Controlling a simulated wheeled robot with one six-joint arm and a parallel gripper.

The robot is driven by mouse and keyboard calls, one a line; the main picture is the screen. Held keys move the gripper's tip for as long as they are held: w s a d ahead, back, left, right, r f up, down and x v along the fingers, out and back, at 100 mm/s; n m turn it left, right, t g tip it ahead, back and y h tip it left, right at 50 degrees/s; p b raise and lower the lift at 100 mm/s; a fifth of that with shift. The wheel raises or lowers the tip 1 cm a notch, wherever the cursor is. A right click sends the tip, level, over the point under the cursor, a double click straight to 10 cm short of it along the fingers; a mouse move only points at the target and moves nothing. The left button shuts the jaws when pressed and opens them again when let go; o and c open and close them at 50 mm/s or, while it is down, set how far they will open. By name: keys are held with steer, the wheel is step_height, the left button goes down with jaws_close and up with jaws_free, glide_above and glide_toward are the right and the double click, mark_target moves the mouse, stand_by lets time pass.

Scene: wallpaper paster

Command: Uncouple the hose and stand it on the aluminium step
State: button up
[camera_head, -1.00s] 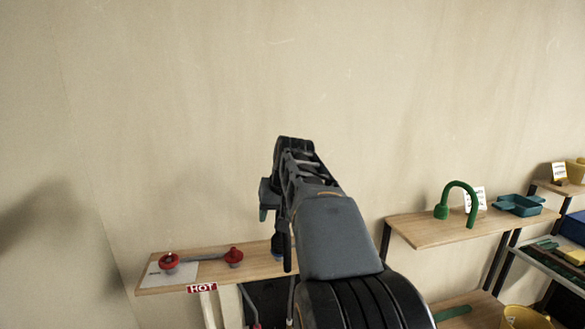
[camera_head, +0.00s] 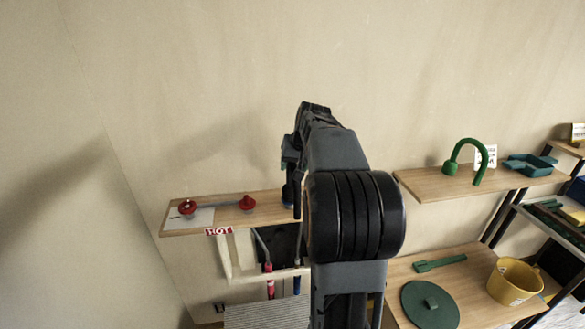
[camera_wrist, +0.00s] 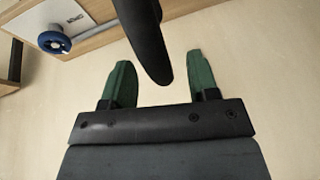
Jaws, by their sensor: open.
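My gripper (camera_wrist: 160,65) is open, its two green fingers apart. A black tapered piece (camera_wrist: 148,38) reaches between the fingertips from the top of the wrist view, with a gap on each side; I cannot tell whether it is the hose. In the head view my arm hides most of the gripper and what is in front of it. Below the left shelf, a red-ended line (camera_head: 268,282) and a blue-ended line (camera_head: 297,284) hang down. A ribbed grey surface (camera_head: 262,314) at the bottom looks like the aluminium step.
A blue knob (camera_wrist: 54,42) shows in the wrist view. A green curved spout (camera_head: 466,158) and teal tray (camera_head: 530,164) are at right. A yellow bucket (camera_head: 514,281) stands lower right.

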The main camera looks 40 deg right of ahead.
steer(key=shift+x, duration=1.55)
jaws_close()
